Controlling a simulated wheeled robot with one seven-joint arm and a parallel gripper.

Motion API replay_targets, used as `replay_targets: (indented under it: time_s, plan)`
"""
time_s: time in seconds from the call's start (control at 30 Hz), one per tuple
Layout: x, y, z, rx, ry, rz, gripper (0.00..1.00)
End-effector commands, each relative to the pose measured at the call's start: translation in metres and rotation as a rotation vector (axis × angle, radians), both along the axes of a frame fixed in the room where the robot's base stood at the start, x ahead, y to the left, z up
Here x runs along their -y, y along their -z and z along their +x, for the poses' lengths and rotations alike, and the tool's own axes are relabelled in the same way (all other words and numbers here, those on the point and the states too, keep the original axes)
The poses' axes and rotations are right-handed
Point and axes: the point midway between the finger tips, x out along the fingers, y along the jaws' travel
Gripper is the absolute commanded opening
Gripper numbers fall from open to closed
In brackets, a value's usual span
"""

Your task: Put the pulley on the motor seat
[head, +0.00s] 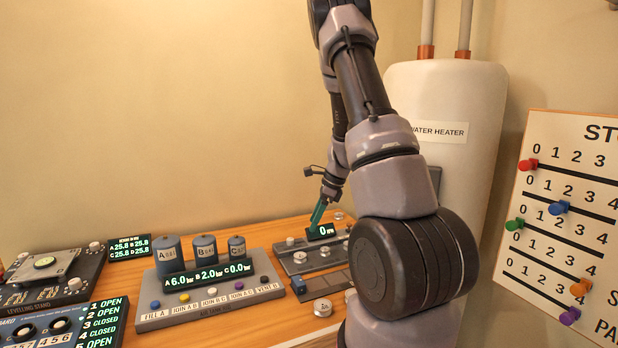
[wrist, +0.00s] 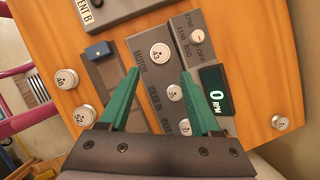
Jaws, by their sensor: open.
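My gripper (wrist: 160,73) is open and empty, its two teal fingers spread above the pulley board (wrist: 150,112). It also shows in the head view (head: 317,222), above the board near the speed display. Between and just beyond the fingertips, a silver disc (wrist: 160,52) with a number sits at the "MOTOR" label; the seat under it is hidden. Two more discs sit at the idler labels, one in the middle (wrist: 174,92) and one lower (wrist: 184,127). Loose silver pulleys lie on the wood: one at left (wrist: 66,78), one below it (wrist: 85,116), one at right (wrist: 280,122).
A display (wrist: 214,90) reads 0 RPM beside a speed knob (wrist: 198,36). A blue block (wrist: 98,50) sits on a dark strip left of the board. A panel of canisters (head: 205,290) stands left, a water heater (head: 450,110) behind, a slider board (head: 565,220) right.

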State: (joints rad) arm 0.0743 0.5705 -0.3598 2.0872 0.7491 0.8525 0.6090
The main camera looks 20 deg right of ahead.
Motion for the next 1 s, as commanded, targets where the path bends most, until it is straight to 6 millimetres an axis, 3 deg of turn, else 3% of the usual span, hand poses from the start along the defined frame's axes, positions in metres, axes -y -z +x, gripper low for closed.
replay_targets:
  time_s: [0.17, 0.27, 0.4, 0.6, 0.8, 1.0]
  plan:
    - [-0.028, -0.064, -0.008, 0.115, -0.17, -0.018, 0.65]
    - [-0.051, -0.114, -0.023, 0.212, -0.33, -0.052, 0.65]
    - [-0.079, -0.176, -0.055, 0.347, -0.559, -0.126, 0.65]
    - [-0.11, -0.245, -0.116, 0.524, -0.879, -0.284, 0.65]
    - [-0.128, -0.288, -0.181, 0.668, -1.177, -0.503, 0.65]
    - [-0.133, -0.306, -0.228, 0.738, -1.374, -0.696, 0.65]
